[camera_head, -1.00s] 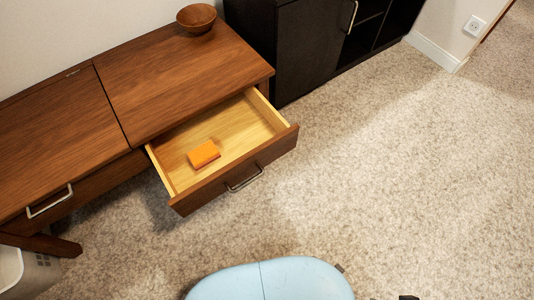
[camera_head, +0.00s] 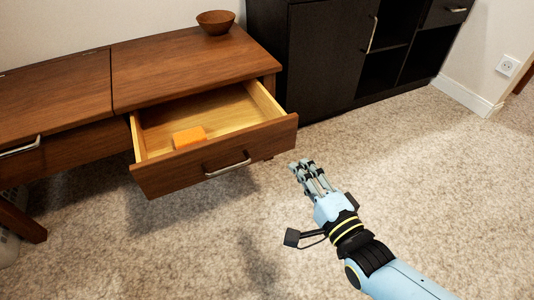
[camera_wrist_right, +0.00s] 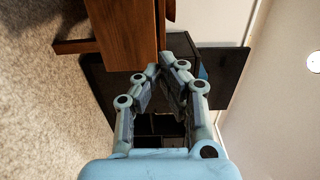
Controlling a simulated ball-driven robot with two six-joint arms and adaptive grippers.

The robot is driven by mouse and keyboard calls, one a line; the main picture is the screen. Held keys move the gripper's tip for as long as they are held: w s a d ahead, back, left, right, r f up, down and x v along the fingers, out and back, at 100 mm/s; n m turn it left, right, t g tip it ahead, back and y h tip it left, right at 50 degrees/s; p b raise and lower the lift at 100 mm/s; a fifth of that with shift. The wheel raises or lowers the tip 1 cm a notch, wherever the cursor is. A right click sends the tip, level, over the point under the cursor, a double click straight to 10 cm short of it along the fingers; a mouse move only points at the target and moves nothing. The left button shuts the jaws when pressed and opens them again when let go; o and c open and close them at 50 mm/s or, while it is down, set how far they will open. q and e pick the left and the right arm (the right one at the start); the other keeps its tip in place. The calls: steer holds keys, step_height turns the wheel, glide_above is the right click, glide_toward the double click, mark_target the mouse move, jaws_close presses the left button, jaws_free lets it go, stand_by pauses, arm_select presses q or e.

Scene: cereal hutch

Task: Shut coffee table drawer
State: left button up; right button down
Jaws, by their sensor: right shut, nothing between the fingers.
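The brown wooden coffee table (camera_head: 175,65) stands at the left in the head view. Its drawer (camera_head: 165,178) is pulled out, with pale wooden sides and a metal bar handle (camera_head: 228,165). An orange block (camera_head: 189,138) lies inside the drawer. My right gripper (camera_head: 302,166) is shut and empty, apart from the drawer, to the right of and below its front's right end. In the right wrist view, the gripper's fingertips (camera_wrist_right: 166,63) are close together, with brown wood (camera_wrist_right: 128,32) beyond them. My left gripper is not in view.
A wooden bowl (camera_head: 215,22) stands on the table's back edge. A black cabinet (camera_head: 320,65) with open shelves stands behind and right of the table. A second, closed drawer front (camera_head: 75,150) is at the left. Carpet (camera_head: 430,180) is clear at the right.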

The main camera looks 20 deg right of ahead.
arm_select(q)
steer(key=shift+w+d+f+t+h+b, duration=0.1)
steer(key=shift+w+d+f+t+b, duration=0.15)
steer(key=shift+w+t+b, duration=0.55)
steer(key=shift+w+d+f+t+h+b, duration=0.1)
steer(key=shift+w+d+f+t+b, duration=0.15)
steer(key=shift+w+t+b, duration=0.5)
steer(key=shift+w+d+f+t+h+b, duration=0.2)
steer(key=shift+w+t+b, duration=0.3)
steer(key=shift+b, duration=0.55)
arm_select(e)
steer(key=w, duration=1.4)
steer(key=shift+a+f, duration=0.2)
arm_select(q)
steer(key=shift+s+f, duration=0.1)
